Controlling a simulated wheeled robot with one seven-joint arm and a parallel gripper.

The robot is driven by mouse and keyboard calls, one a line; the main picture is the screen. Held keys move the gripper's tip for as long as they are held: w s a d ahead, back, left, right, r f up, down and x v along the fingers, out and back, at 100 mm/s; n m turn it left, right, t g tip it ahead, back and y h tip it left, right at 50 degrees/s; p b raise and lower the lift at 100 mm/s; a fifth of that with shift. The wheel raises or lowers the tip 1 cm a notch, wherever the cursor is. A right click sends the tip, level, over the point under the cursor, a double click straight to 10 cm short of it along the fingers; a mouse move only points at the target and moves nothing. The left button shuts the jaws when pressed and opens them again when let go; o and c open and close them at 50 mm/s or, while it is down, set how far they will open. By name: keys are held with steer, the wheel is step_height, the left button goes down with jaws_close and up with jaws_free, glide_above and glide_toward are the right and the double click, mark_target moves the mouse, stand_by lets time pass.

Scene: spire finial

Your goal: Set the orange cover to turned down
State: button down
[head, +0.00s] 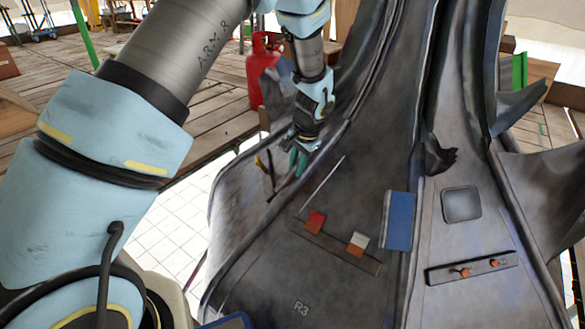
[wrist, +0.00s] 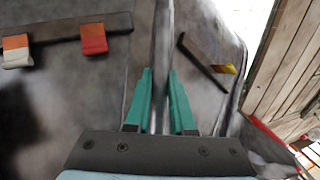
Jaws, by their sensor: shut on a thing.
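Two small flaps sit on a dark strip on the grey metal panel. One is orange and white, likely the orange cover (head: 357,243), and it also shows at the left of the wrist view (wrist: 15,50). The other is a red flap (head: 315,221), nearer to my gripper (head: 298,160). My gripper's teal fingers are shut on a thin grey ridge (wrist: 160,35), which runs up between them in the wrist view. Both flaps stand clear of the fingers, to the left in the wrist view. Whether each flap is up or down I cannot tell.
A dark bar with a yellow tip (wrist: 207,62) lies close right of the fingers. A blue plate (head: 398,220) and a strip with orange knobs (head: 470,271) are farther right. A red gas cylinder (head: 260,70) stands behind on the wooden deck (head: 215,115).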

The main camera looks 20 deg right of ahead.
steer(key=shift+s+d+f+n+t+y+b, duration=0.5)
steer(key=shift+d+f+n+t+y+b, duration=0.45)
steer(key=shift+n, duration=0.6)
steer(key=shift+s+d+f+n+t+y+b, duration=0.45)
steer(key=shift+d+f+n+t+y+b, duration=0.25)
steer(key=shift+f+n+t+y+b, duration=0.65)
steer(key=shift+s+d+f+n+t+y+b, duration=0.5)
steer(key=shift+d+n+t+y, duration=0.4)
steer(key=shift+n, duration=0.9)
steer(key=shift+r, duration=0.1)
steer(key=c, duration=0.8)
jaws_free()
steer(key=shift+o, duration=0.2)
steer(key=p+v, duration=0.2)
steer(key=v, duration=0.9)
